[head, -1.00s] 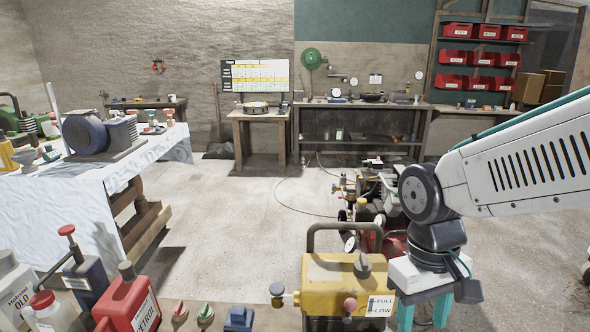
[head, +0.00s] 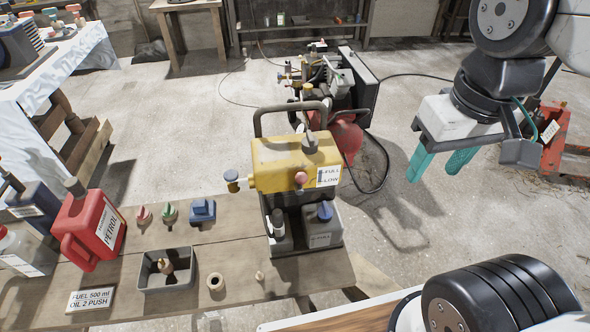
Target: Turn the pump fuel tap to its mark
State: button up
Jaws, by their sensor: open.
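The pump (head: 282,160) is a yellow tank body with a dark carrying handle, standing on the wooden bench. It carries a red knob (head: 301,178) on its front and a brass fitting with a blue-grey cap (head: 232,180) on its left. I cannot tell for certain which of these is the fuel tap, and no tap mark is readable. A white label reading FULL and LOW (head: 328,176) is beside the red knob. My gripper (head: 432,177) has two teal fingers, apart and empty, pointing down in the air to the right of the pump, not touching it.
A red petrol can (head: 96,232), small red and green pieces (head: 169,212), a blue piece (head: 202,211) and a grey tray (head: 166,284) are left of the pump. A grey bin (head: 325,240) with bottles stands below it. A red compressor (head: 345,135) is behind on the floor.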

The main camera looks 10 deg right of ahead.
aim_at(301, 178)
jog(key=u, duration=2.2)
jog(key=k, duration=1.4)
jog(key=z, duration=1.65)
jog(key=i, duration=0.5)
jog(key=u, duration=0.05)
